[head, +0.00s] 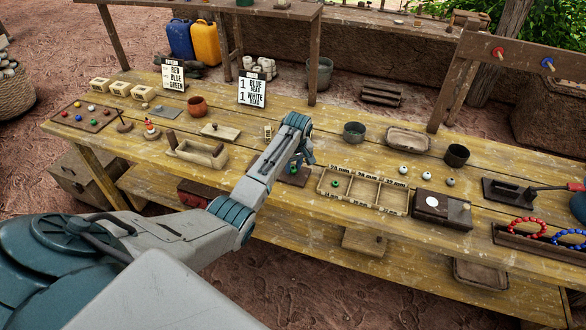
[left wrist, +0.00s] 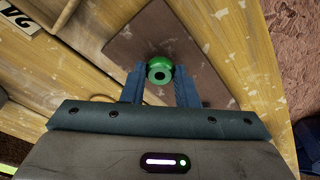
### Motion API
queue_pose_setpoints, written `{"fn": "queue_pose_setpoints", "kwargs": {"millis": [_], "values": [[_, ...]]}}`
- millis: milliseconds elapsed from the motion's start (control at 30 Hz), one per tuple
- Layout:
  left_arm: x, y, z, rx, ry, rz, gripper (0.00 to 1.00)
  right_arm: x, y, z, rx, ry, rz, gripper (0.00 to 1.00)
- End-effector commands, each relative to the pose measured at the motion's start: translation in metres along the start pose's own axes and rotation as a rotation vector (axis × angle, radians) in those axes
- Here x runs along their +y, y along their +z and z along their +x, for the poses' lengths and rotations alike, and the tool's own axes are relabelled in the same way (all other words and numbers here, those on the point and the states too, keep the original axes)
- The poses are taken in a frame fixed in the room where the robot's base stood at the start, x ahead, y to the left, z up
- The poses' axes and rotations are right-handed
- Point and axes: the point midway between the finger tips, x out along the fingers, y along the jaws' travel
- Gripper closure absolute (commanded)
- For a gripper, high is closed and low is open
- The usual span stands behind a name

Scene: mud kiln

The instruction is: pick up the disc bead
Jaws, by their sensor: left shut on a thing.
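The green disc bead (left wrist: 160,72), with a dark hole in its middle, shows between the two blue fingertips of my left gripper (left wrist: 160,78) in the left wrist view. The fingers are shut on its sides. A dark brown square mat (left wrist: 152,34) lies under and beyond the bead; I cannot tell whether the bead still touches it. In the head view my left gripper (head: 302,160) reaches down over the mat (head: 292,178) at the table's front edge, and the bead is mostly hidden there. My right gripper is not in view.
Right of the mat is a wooden compartment tray (head: 362,190) with another green bead (head: 335,183) in it. A dark box (head: 440,208) stands further right, with several pale beads behind it. Left of my forearm is a wooden trough (head: 197,152). Sign cards (head: 252,89) stand behind.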

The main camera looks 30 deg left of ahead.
Motion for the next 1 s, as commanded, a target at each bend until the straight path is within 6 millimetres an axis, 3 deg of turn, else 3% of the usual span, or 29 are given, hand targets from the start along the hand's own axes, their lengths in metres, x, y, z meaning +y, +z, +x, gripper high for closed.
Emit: {"fn": "queue_pose_setpoints", "kwargs": {"millis": [267, 433, 1000], "values": [[0.001, -0.002, -0.009, 0.002, 0.002, 0.000, 0.94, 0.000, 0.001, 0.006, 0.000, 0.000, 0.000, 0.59], [0.000, -0.004, -0.035, 0.003, 0.004, 0.000, 0.94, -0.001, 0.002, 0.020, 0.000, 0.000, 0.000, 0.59], [-0.035, 0.117, -0.063, -0.001, 0.003, 0.002, 0.94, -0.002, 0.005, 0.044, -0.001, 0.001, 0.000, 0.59]]}}
